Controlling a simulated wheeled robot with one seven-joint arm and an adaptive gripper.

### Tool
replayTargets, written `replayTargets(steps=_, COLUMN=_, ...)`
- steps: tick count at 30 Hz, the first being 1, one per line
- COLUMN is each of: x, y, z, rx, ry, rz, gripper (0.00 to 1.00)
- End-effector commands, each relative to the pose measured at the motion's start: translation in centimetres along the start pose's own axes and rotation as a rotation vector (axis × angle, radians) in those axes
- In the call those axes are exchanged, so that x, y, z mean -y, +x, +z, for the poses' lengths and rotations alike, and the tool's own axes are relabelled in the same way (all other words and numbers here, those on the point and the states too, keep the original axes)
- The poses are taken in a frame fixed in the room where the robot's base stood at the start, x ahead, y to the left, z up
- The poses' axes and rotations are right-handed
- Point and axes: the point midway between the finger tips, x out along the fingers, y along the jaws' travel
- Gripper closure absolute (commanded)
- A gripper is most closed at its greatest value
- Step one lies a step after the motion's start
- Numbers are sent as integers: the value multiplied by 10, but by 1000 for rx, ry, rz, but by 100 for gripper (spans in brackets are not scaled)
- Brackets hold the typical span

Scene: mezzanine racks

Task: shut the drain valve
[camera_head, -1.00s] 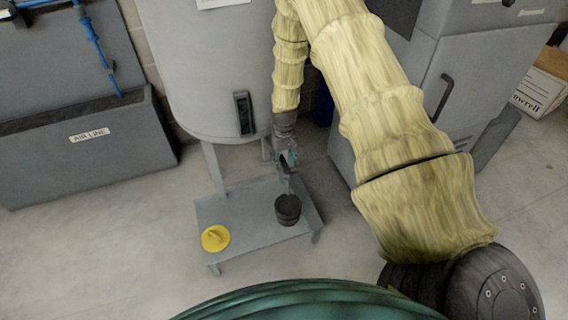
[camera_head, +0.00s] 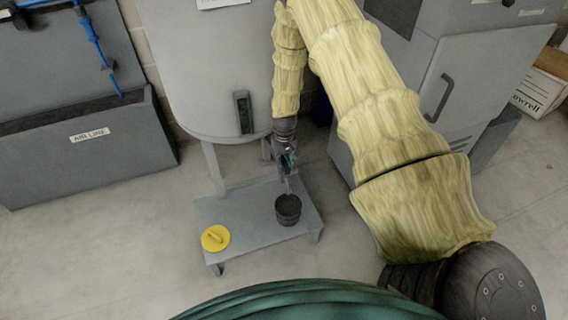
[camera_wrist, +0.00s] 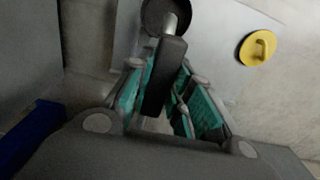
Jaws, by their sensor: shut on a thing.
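The drain valve's black lever handle (camera_wrist: 166,72) lies between the teal-padded fingers of my gripper (camera_wrist: 165,98) in the wrist view. My gripper is shut on this handle. The pale metal spout (camera_wrist: 171,22) shows just past the handle, over a round black bucket (camera_wrist: 152,12). In the head view my gripper (camera_head: 287,160) is below the front right of the grey tank (camera_head: 205,75), above the bucket (camera_head: 288,207). There the gripper mostly hides the handle, and the spout (camera_head: 289,184) points down toward the bucket. The valve body is hidden.
A low grey stand (camera_head: 250,231) carries the bucket and a yellow lid (camera_head: 215,238) with a raised grip. A grey cabinet (camera_head: 465,85) stands close on the right. A grey bin marked AIR LINE (camera_head: 90,160) stands on the left. The floor before the stand is clear.

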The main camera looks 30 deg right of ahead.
Motion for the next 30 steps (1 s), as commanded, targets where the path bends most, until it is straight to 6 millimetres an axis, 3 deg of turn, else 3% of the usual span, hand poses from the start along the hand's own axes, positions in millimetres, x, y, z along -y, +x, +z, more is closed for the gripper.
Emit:
replayTargets(steps=11, x=-1, y=-2, z=0, rx=-1, ry=130, rz=2, gripper=100)
replayTargets(steps=30, x=-1, y=-2, z=-1, rx=-2, ry=715, rz=2, gripper=100)
